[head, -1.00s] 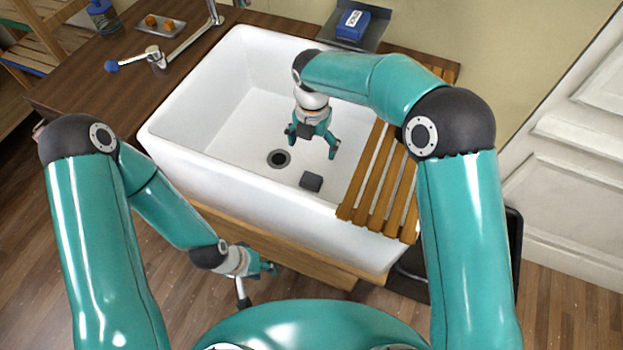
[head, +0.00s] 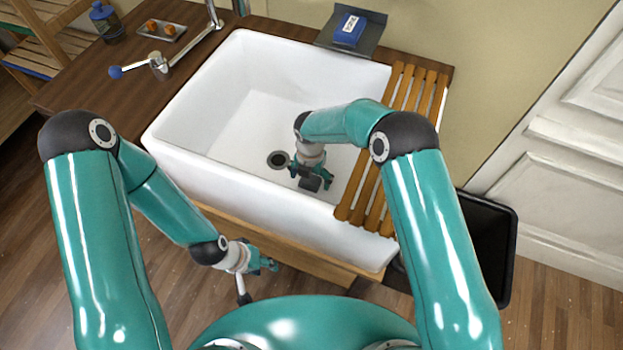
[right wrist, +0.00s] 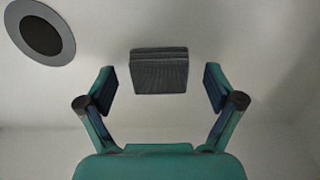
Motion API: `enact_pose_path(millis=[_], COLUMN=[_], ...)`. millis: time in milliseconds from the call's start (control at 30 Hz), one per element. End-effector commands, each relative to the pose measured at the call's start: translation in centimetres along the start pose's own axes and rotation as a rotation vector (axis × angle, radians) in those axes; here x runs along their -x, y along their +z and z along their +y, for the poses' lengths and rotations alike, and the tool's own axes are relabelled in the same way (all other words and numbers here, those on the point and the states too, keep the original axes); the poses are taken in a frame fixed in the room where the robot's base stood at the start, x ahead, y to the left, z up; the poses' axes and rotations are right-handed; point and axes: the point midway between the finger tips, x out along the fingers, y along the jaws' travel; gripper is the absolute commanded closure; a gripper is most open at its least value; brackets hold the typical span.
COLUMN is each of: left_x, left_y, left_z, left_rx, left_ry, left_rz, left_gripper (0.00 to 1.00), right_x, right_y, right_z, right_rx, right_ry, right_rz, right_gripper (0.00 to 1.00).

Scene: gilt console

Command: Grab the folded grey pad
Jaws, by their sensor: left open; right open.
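The folded grey pad (head: 311,183) lies on the floor of the white sink (head: 190,172), to the right of the drain. In the right wrist view the pad (right wrist: 159,71) sits centred between the two fingers, a little beyond their tips. My right gripper (head: 311,179) is inside the sink, close over the pad, and hides part of it in the head view. Its fingers (right wrist: 160,88) are spread and empty, one to each side of the pad. My left gripper (head: 262,268) is open and empty in front of the sink, low beside its wooden front.
The drain (head: 278,160) is left of the pad. A slatted wooden rack (head: 400,120) lies across the sink's right end. A blue box (head: 349,27) stands on a dark shelf behind. The faucet (head: 158,64) is at left, and a black bin (head: 490,245) stands at right.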

Motion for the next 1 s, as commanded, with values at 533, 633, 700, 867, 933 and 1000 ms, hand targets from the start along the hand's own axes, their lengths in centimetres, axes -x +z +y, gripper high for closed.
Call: enact_pose_path(millis=[533, 633, 700, 867, 933, 1000], left_x=[0.08, 0.08, 0.08, 0.07, 0.05, 0.0], left_y=[0.01, 0.01, 0.01, 0.01, 0.01, 0.01], left_z=[0.03, 0.03, 0.03, 0.03, 0.02, 0.0], left_rx=[0.0, 0.0, 0.0, 0.0, 0.0, 0.0], left_ry=[0.0, 0.0, 0.0, 0.0, 0.0, 0.0], left_rz=[0.0, 0.0, 0.0, 0.0, 0.0, 0.0], left_gripper=[0.6, 0.6, 0.6, 0.6, 0.6, 0.6], right_x=[-0.51, -0.51, -0.5, -0.48, -0.39, -0.17], right_y=[0.02, 0.02, 0.02, 0.02, 0.03, 0.04], right_z=[0.04, 0.03, 0.03, 0.02, 0.02, 0.03], right_rx=[0.0, 0.0, 0.0, 0.0, 0.0, 0.0], right_ry=[0.001, 0.001, 0.001, 0.001, 0.001, 0.001], right_rz=[-0.001, -0.001, -0.001, -0.001, -0.001, -0.001], right_gripper=[0.5, 0.58, 0.58, 0.58, 0.58, 0.58])
